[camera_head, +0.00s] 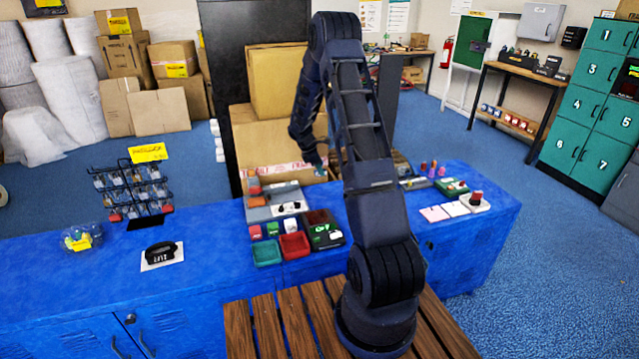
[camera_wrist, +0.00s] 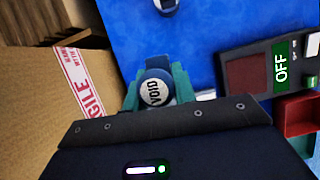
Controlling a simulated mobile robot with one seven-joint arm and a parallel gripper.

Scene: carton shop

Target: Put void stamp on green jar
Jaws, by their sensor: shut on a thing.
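The void stamp (camera_wrist: 155,92), with a round white top reading VOID, is between the teal fingers of my gripper (camera_wrist: 157,88) in the wrist view. The gripper is shut on it. In the head view my gripper (camera_head: 319,167) is in front of the cardboard boxes behind the blue counter; the stamp cannot be made out there. A small green container (camera_head: 272,229), which looks like the green jar, stands on the counter between a red one (camera_head: 256,232) and a white one (camera_head: 290,226). It is left of and nearer than my gripper, and not identifiable in the wrist view.
A teal tray (camera_head: 267,253) and a red tray (camera_head: 295,245) lie in front of the small containers. A device marked OFF (camera_wrist: 281,67) is right of my gripper in the wrist view. A cardboard box (camera_wrist: 40,85) is close at left. A wire rack (camera_head: 133,188) stands at the counter's left.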

